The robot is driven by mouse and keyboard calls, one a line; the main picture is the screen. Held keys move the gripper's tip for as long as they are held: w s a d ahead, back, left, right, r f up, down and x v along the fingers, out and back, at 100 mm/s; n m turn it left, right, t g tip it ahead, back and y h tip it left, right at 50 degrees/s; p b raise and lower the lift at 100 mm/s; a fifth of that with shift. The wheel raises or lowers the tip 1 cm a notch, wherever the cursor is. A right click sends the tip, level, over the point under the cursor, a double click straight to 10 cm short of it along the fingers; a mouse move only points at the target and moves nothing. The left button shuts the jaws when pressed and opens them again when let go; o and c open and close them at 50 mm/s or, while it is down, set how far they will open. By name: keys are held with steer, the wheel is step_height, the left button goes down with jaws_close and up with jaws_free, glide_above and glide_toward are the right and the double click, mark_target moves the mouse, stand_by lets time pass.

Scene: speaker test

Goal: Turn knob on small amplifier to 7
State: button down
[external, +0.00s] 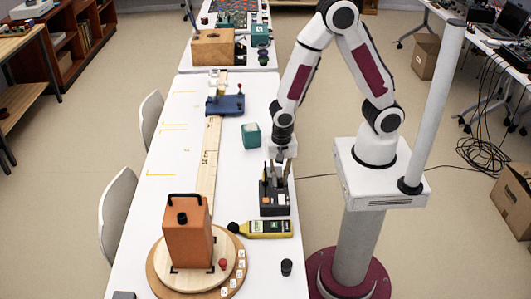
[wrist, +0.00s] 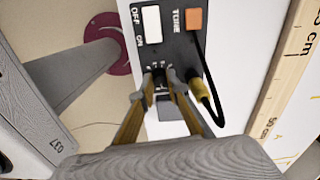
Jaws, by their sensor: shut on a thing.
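The small amplifier (external: 274,203) is a dark box near the right edge of the white table. In the wrist view its black panel (wrist: 174,42) carries a white OFF/ON switch (wrist: 152,24), the word TUNE, an orange square (wrist: 194,19) and a plugged-in cable. My gripper (external: 277,172) points down at its far end. In the wrist view my gripper (wrist: 160,78) has its two fingertips on either side of a small black knob (wrist: 159,73), shut on it. The fingers partly hide the knob and its scale marks, so I cannot read its setting.
A yellow meter (external: 265,228) lies just in front of the amplifier. An orange box (external: 187,236) stands on a round wooden board (external: 158,265) at front left. A teal cube (external: 251,135), a wooden ruler (external: 209,160) and a blue stand (external: 225,104) are behind.

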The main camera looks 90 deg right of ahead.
mark_target(281, 180)
steer(key=c, duration=2)
jaws_free()
steer(key=shift+o, duration=0.2)
steer(key=shift+r, duration=0.2)
step_height(281, 180, up, 12)
steer(key=shift+f, duration=0.2)
steer(key=shift+n, duration=0.3)
steer(key=s+d+r+n+t, duration=0.2)
steer(key=s+r+n, duration=0.4)
steer(key=r+n, duration=0.2)
steer(key=s+d+r+n+t, duration=0.3)
steer(key=s+r+n, duration=0.2)
steer(key=r+n, duration=0.3)
steer(key=shift+s+r+t, duration=0.3)
steer(key=shift+s+r, duration=0.05)
